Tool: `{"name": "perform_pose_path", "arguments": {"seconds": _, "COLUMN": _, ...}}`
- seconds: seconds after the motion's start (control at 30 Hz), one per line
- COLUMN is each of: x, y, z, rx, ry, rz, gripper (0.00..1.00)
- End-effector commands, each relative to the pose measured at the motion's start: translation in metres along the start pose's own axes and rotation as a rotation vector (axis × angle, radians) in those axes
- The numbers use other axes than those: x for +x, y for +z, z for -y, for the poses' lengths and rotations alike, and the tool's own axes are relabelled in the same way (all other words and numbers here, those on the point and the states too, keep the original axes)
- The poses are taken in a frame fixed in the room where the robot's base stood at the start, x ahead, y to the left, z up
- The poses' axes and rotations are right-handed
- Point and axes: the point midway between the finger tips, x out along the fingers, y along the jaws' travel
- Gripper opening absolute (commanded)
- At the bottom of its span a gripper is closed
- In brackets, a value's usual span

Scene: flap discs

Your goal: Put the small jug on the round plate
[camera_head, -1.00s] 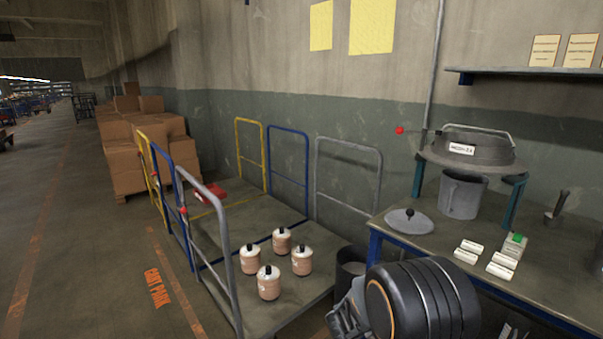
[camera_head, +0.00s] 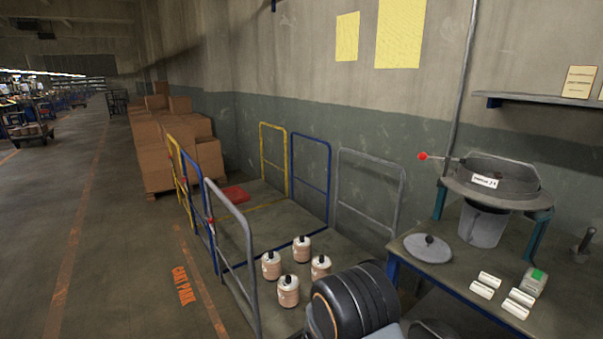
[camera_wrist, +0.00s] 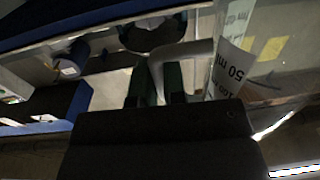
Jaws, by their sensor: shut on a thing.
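My gripper (camera_wrist: 160,88) is shut on the pale handle of a clear jug (camera_wrist: 238,50) in the wrist view. The jug has black markings, one reading 50 ml, and is cut off by the picture's edge. In the head view my arm covers the gripper, and the held jug does not show. A round grey disc (camera_head: 428,249) with a black knob lies on the bench; I cannot tell whether it is the round plate.
The round machine (camera_head: 497,184) stands on the bench (camera_head: 455,286). Several white blocks (camera_head: 489,280) and a green-topped box (camera_head: 534,281) are nearby. A railed cart (camera_head: 345,245) carries several pinkish canisters (camera_head: 288,290).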

Motion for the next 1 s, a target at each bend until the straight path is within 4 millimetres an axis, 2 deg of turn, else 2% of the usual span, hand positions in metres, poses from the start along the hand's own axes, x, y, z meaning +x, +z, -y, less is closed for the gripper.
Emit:
{"name": "perform_pose_path", "arguments": {"seconds": 0.03, "x": 0.000, "y": -0.024, "z": 0.000, "rx": -0.001, "ry": 0.000, "rz": 0.000, "gripper": 0.00}}
{"name": "perform_pose_path", "arguments": {"seconds": 0.33, "x": 0.000, "y": -0.059, "z": -0.001, "rx": -0.001, "ry": 0.000, "rz": 0.000, "gripper": 0.00}}
{"name": "perform_pose_path", "arguments": {"seconds": 0.57, "x": 0.000, "y": -0.067, "z": -0.001, "rx": 0.000, "ry": 0.000, "rz": 0.000, "gripper": 0.00}}
{"name": "perform_pose_path", "arguments": {"seconds": 1.0, "x": 0.000, "y": -0.066, "z": -0.001, "rx": 0.001, "ry": 0.000, "rz": 0.000, "gripper": 0.00}}
